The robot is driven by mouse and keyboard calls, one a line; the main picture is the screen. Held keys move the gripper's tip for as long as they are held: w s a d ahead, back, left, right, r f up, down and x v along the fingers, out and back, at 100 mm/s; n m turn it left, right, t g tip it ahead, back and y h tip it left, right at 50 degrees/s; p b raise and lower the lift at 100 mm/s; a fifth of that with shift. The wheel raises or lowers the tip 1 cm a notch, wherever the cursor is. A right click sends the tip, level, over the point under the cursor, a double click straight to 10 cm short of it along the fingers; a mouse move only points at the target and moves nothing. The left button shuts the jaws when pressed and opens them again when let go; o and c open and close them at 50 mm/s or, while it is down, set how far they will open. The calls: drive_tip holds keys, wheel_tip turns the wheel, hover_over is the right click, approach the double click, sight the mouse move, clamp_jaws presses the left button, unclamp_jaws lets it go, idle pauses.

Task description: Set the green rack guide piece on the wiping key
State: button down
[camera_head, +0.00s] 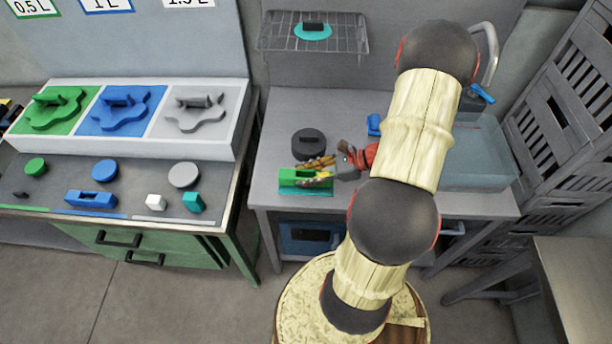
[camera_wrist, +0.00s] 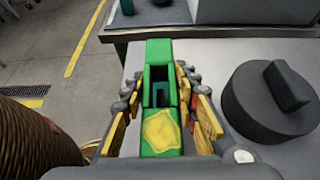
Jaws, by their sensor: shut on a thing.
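The green rack guide piece (camera_head: 290,175) is a block with an open slot, over the near left part of the sink counter. In the wrist view the green piece (camera_wrist: 158,50) lies between the yellow finger pads of my gripper (camera_wrist: 165,128). My gripper (camera_head: 318,171) is shut on it. A teal patch (camera_head: 305,191) shows just below the piece in the head view, and teal shows through its slot in the wrist view (camera_wrist: 159,92). This may be the wiping key; it is mostly hidden. I cannot tell whether the piece touches it.
A dark round lidded thing (camera_head: 309,143) stands on the counter (camera_head: 280,115) just behind the piece, and it is close at right in the wrist view (camera_wrist: 283,100). A sink (camera_head: 480,155) is at right. Another bench at left holds green, blue and grey shapes and a blue slotted block (camera_head: 90,199).

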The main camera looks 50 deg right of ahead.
drive_tip(key=shift+f, duration=0.35)
drive_tip(key=shift+f+b, duration=0.15)
drive_tip(key=shift+b, duration=0.15)
drive_tip(key=c, duration=1.4)
unclamp_jaws()
